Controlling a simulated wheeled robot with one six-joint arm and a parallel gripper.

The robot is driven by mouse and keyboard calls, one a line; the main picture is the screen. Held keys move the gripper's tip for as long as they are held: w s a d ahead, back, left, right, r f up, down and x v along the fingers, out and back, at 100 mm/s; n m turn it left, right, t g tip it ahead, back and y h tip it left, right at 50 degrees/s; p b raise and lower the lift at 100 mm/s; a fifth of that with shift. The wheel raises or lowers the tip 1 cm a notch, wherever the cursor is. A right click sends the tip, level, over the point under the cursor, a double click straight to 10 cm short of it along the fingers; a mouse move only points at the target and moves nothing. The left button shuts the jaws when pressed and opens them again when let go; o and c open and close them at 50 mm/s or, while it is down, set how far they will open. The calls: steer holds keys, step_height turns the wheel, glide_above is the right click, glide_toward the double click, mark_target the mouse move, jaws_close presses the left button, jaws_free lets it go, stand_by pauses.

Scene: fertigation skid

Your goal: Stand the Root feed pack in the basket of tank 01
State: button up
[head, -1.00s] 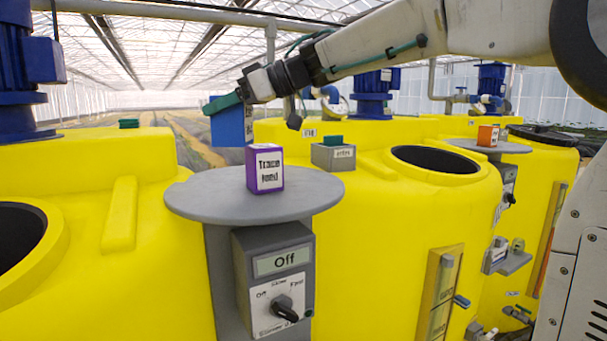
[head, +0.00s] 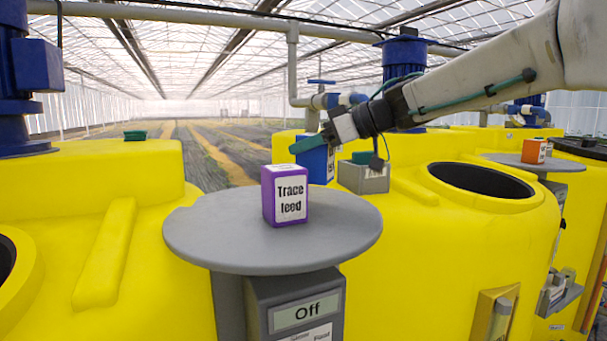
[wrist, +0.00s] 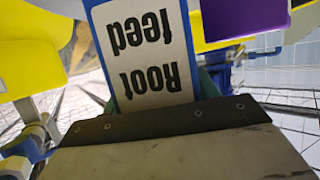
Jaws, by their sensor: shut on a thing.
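The Root feed pack is a blue box with a white label. In the wrist view the pack (wrist: 145,50) shows its label upside down. My gripper (head: 312,145), with green fingers, is shut on it. In the head view the blue pack (head: 316,163) hangs below the fingers, behind the round grey table. It is just left of a grey box (head: 363,178) with a green top on the yellow tank (head: 440,240). I cannot tell whether this box is the basket, whether the pack touches anything, or which tank is 01.
A purple Trace feed pack (head: 285,195) stands on the round grey table (head: 205,235), in front of my held pack. An "Off" control box (head: 297,312) is below it. An open tank mouth (head: 482,181) lies right. An orange pack (head: 534,151) stands on a farther table.

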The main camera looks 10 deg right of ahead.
mark_target(313, 165)
steer(key=shift+f, duration=2.25)
steer(key=shift+f, duration=0.1)
steer(key=o, duration=0.9)
steer(key=shift+f, duration=0.1)
steer(key=shift+o, duration=0.2)
steer(key=shift+s+d+r, duration=0.15)
steer(key=shift+d+r, duration=0.15)
steer(key=shift+r, duration=0.05)
steer(key=v, duration=1.1)
steer(key=shift+s, duration=0.2)
steer(key=shift+d, duration=0.1)
